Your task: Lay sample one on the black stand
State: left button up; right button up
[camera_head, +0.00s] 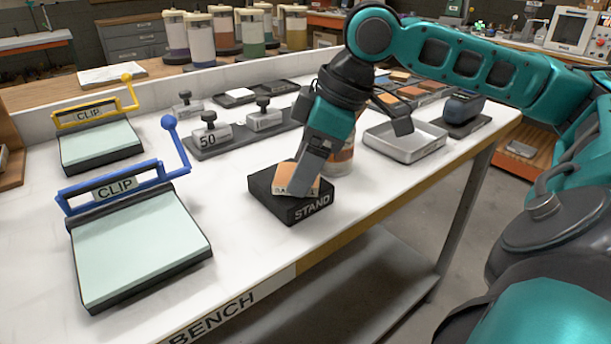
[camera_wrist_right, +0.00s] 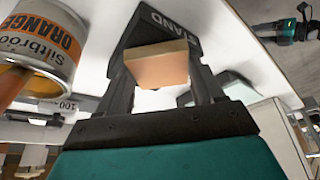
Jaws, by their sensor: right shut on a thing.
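Sample one (camera_head: 284,177), a small orange-topped block with a pale, partly covered label, is at the top of the black stand (camera_head: 276,207). My right gripper (camera_head: 304,182) reaches down over the stand and is shut on the sample. In the right wrist view the sample (camera_wrist_right: 158,66) sits between the two fingers, with the stand (camera_wrist_right: 160,22) right behind it. The sample looks slightly turned against the stand; I cannot tell whether it fully rests on it. My left gripper is not in view.
An orange-labelled can (camera_wrist_right: 38,45) stands close by the stand; it shows partly behind my gripper in the head view (camera_head: 341,163). A metal tray (camera_head: 405,152) lies to the right. Blue (camera_head: 140,245) and yellow (camera_head: 100,147) clip boards and weights (camera_head: 211,134) lie left. The bench front is clear.

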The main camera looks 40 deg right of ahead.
jog(key=shift+f, duration=0.25)
jog(key=shift+f, duration=0.15)
jog(key=o, duration=1)
jog(key=shift+r, duration=0.4)
jog(key=p+v, duration=0.2)
jog(key=v, duration=0.9)
jog(key=shift+s+r+p, duration=0.15)
jog(key=shift+r+p, duration=0.15)
jog(key=shift+p, duration=0.1)
jog(key=shift+d, duration=0.15)
